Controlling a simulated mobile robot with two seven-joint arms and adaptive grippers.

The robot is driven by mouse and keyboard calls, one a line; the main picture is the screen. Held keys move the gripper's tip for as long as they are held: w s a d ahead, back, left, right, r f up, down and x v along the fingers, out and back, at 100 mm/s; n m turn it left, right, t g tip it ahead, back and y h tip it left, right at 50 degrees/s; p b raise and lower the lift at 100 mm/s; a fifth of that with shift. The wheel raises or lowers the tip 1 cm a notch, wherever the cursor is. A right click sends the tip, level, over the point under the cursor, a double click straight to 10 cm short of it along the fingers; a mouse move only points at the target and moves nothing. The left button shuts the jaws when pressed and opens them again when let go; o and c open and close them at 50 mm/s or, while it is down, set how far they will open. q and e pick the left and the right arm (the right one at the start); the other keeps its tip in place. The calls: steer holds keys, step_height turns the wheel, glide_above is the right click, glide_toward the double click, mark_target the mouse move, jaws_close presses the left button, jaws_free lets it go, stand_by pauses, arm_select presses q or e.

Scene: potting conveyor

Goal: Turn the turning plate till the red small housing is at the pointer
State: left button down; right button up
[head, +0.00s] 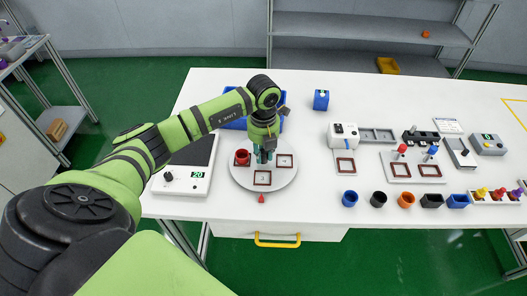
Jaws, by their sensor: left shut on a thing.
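The turning plate (240,178) is a light grey round disc on the white table, with dark red square frames on its front and right parts. The red small housing (241,158) sits at the plate's left side. The red pointer (262,198) is at the plate's front edge, where an empty square frame (262,178) faces it. My left gripper (263,157) points down over the plate's middle, to the right of the red housing, and is shut. The part it grips is hidden by the fingers; it appears to belong to the plate. My right gripper is out of view.
A blue bin (235,124) stands behind my left forearm. A device with a green "20" display (197,175) is left of the plate. Blue, black and orange cups (407,199) line the front right. A white device (343,135) and fixtures stand farther right.

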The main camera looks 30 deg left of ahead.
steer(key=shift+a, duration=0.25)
